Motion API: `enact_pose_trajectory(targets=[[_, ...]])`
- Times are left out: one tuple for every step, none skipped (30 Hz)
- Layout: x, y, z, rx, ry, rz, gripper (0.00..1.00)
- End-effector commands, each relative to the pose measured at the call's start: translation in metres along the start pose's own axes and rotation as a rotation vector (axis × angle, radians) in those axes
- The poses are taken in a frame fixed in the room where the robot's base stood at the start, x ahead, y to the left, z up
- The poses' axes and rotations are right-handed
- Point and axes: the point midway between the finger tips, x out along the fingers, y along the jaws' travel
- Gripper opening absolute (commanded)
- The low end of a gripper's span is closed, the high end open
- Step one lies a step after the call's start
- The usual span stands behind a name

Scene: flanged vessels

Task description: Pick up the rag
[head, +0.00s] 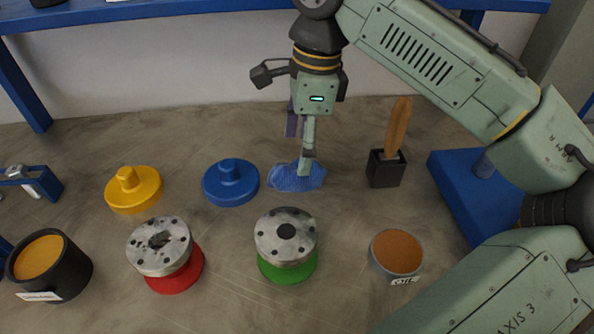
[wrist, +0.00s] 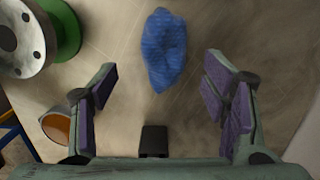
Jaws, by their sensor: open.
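The rag is a crumpled blue cloth (head: 287,179) lying on the workbench, just right of the blue lid. It also shows whole in the wrist view (wrist: 163,50), at upper middle. My gripper (head: 304,152) points down above the rag and hides part of it in the head view. In the wrist view the purple-padded fingers (wrist: 160,78) are wide apart with nothing between them, and the rag lies ahead of the gap. I cannot tell the exact height of the fingertips above it.
A black holder with a wooden-handled brush (head: 386,168) stands right of the rag. The blue lid (head: 231,182) and yellow lid (head: 134,189) lie left. Flanged vessels on green (head: 287,268) and red (head: 176,279) bases and an orange-filled cup (head: 397,253) stand in front.

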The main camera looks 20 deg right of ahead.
Motion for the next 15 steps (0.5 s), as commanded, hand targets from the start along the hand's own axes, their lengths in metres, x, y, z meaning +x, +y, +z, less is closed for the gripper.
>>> enact_pose_trajectory(targets=[[0.003, 0.0, 0.0, 0.0, -0.001, 0.0, 0.68], [0.004, 0.0, 0.0, 0.0, -0.001, 0.0, 0.68], [0.008, -0.001, 0.0, 0.0, -0.001, 0.001, 0.68], [0.011, -0.001, 0.0, 0.0, 0.0, 0.002, 0.68], [0.015, -0.001, 0.0, -0.001, 0.0, 0.001, 0.68], [0.021, -0.002, 0.0, -0.001, 0.001, 0.002, 0.68], [0.026, -0.003, 0.0, -0.001, 0.0, 0.002, 0.68], [0.031, -0.003, 0.0, -0.001, 0.001, 0.003, 0.68], [0.038, -0.004, 0.0, -0.001, 0.0, 0.001, 0.68], [0.042, -0.004, 0.0, -0.001, 0.001, 0.001, 0.68], [0.045, -0.003, 0.0, -0.001, 0.001, 0.001, 0.68], [0.049, -0.004, 0.0, -0.001, 0.0, 0.0, 0.68], [0.051, -0.004, 0.0, -0.001, 0.0, 0.0, 0.68], [0.053, -0.004, 0.0, -0.001, 0.0, 0.0, 0.68], [0.054, -0.004, 0.0, -0.001, 0.0, 0.0, 0.68]])
